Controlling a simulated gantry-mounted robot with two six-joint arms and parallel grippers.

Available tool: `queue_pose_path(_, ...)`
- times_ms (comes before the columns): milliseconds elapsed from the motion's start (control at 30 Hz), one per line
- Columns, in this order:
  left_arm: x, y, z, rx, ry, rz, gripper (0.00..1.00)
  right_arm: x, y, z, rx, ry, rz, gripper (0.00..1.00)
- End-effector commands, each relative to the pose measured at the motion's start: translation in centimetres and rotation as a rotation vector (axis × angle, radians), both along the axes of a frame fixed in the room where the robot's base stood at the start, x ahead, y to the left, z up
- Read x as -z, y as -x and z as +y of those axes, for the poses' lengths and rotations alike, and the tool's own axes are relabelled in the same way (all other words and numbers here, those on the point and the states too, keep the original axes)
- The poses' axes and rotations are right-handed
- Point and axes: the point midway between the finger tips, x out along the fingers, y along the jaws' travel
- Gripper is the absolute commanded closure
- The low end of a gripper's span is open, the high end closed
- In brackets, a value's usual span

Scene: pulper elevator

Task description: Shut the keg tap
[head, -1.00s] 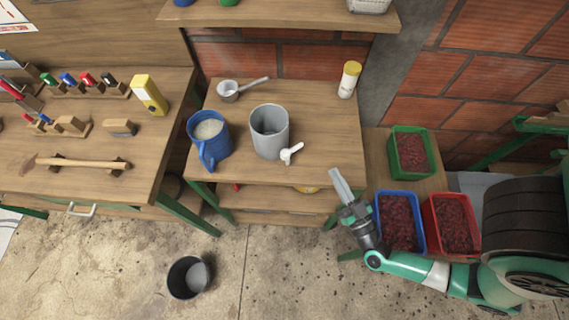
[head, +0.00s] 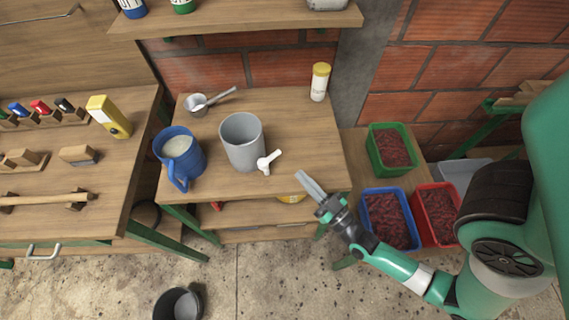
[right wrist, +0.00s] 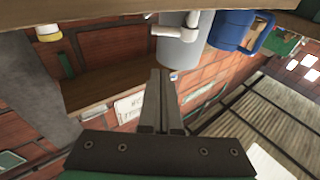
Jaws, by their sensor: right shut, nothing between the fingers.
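The keg is a grey open-topped cylinder (head: 243,142) on the small wooden table. Its white tap (head: 268,162) sticks out low on its right front side, with the handle angled up to the right. In the right wrist view the keg (right wrist: 178,50) and the white tap (right wrist: 166,31) show near the top centre. My right gripper (head: 304,177) is shut and empty, at the table's front right edge. It is right of the tap and apart from it. My left gripper is in neither view.
A blue jug (head: 180,157) with pale contents stands left of the keg, with a metal scoop (head: 200,105) behind. A yellow-capped shaker (head: 319,82) stands at the back right. Green, blue and red crates (head: 437,212) sit at right. The tabletop right of the tap is clear.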

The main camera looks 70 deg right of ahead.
Motion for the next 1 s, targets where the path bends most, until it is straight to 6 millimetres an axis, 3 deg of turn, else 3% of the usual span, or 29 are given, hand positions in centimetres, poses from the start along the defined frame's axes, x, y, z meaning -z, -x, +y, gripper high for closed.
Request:
queue_pose_path(200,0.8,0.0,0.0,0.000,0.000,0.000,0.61,-0.9,-4.1,-2.4,0.001,0.002,-0.006,1.00)
queue_pose_path(400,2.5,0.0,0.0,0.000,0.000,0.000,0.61,1.0,-6.4,-3.6,-0.001,0.000,-0.001,1.00)
queue_pose_path(1000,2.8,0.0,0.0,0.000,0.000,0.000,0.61,1.7,-7.6,-4.3,-0.002,0.000,-0.002,1.00)
